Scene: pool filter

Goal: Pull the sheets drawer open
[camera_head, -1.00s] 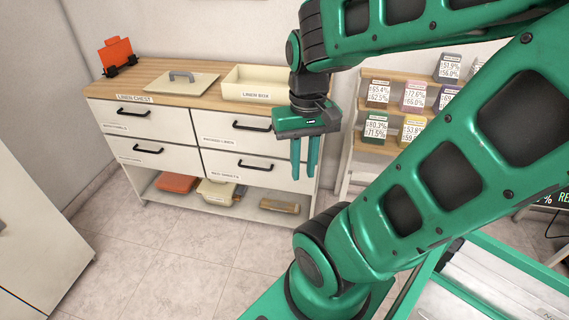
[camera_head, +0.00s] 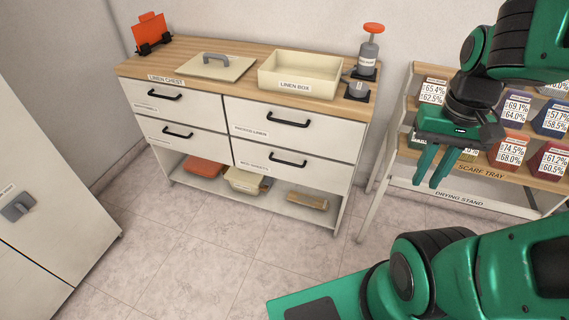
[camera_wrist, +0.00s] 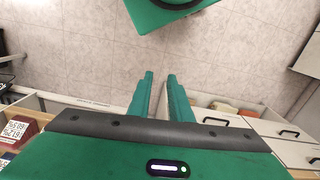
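The bed sheets drawer (camera_head: 292,172) is the lower right drawer of the white linen chest. It is shut, and its black bar handle (camera_head: 288,162) sits on its front above the chest's open bottom shelf. My gripper (camera_head: 428,182) hangs to the right of the chest, in front of the drying stand, with its fingers pointing down. Its two green fingers are apart and empty, as the wrist view also shows (camera_wrist: 160,76). The chest's drawer fronts (camera_wrist: 272,128) show at the right of the wrist view; I cannot tell which drawer is which there.
The drying stand (camera_head: 460,190) with several labelled blocks is right of the chest. A white cabinet (camera_head: 45,200) stands at left. Tiled floor (camera_head: 200,255) before the chest is clear.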

